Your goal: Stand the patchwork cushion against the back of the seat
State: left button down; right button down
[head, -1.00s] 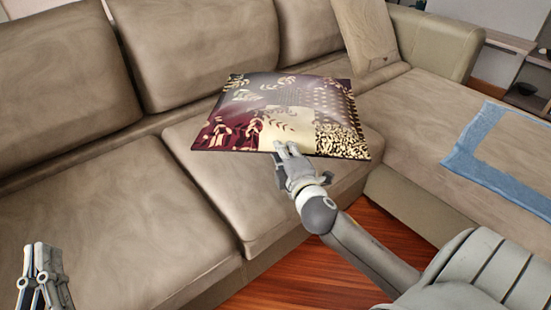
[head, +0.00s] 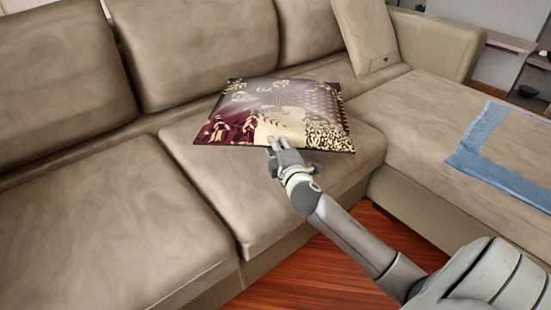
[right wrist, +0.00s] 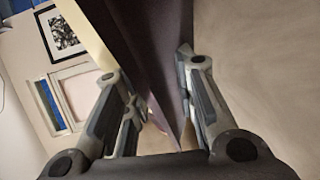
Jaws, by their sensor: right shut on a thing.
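The patchwork cushion (head: 275,108) is dark red, cream and patterned. In the head view it is held nearly flat over the middle seat (head: 300,180) of the beige sofa, in front of the back cushion (head: 195,50). My right gripper (head: 277,143) is shut on its near edge. In the right wrist view the cushion's dark edge (right wrist: 150,50) runs between the fingers of my right gripper (right wrist: 160,100). Whether the cushion's underside touches the seat cannot be told. My left gripper is out of the frame.
A beige cushion (head: 366,35) leans at the sofa's right corner. A blue-edged cloth (head: 505,150) lies on the chaise at right. The left seat (head: 90,220) is bare. Wooden floor (head: 340,260) shows in front of the sofa.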

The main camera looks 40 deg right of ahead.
jog(key=shift+w+d+f, duration=0.15)
jog(key=shift+w+f, duration=0.25)
jog(key=f+b, duration=0.1)
jog(key=f, duration=0.1)
jog(key=f+b, duration=0.1)
jog(key=shift+w+d+f+b, duration=0.1)
jog(key=shift+w+b, duration=0.15)
jog(key=shift+b, duration=0.1)
jog(key=shift+f, duration=0.3)
jog(key=c, duration=1.2)
grip_release()
jog(key=shift+f, duration=0.1)
jog(key=shift+s, duration=0.1)
